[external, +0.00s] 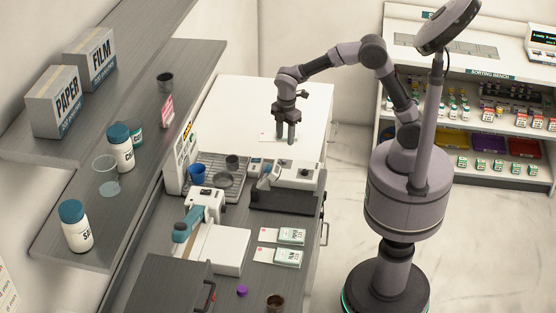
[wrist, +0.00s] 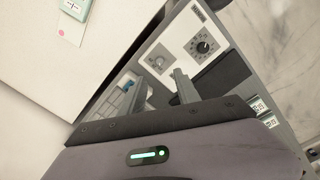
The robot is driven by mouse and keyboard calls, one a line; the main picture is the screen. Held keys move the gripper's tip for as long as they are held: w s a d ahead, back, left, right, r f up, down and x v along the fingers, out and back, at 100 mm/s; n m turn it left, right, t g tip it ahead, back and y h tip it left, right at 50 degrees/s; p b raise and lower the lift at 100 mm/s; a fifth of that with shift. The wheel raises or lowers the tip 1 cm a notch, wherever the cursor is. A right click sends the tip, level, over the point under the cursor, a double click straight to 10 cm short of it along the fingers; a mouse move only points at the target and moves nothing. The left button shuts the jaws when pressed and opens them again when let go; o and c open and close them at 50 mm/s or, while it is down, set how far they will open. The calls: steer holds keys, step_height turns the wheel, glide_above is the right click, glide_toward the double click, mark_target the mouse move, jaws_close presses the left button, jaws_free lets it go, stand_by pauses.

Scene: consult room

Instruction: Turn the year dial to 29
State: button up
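A black round dial (wrist: 205,47) with pale marks around it sits on a white panel (wrist: 178,42) in the wrist view. Its numbers are too small to read, so I cannot tell its setting. In the external view, the pale device (external: 290,174) with a small dark knob (external: 304,172) stands on the counter. My gripper (external: 285,141) points down above the white surface behind that device, apart from the dial. Its two fingers also show in the wrist view (wrist: 163,90), spread with nothing between them.
A drying rack with a blue cup (external: 197,174) stands left of the device. A white-and-teal machine (external: 205,215) and printed packets (external: 291,236) are nearer. A shelf with bottles (external: 75,225) overhangs the left side. The white surface (external: 300,105) is mostly clear.

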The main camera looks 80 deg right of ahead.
mark_target(284, 160)
step_height(284, 160, down, 10)
steer(key=b, duration=0.3)
steer(key=shift+w+d+f, duration=0.1)
steer(key=shift+w+f, duration=0.05)
steer(key=shift+f, duration=0.05)
steer(key=shift+c, duration=0.2)
jaws_close()
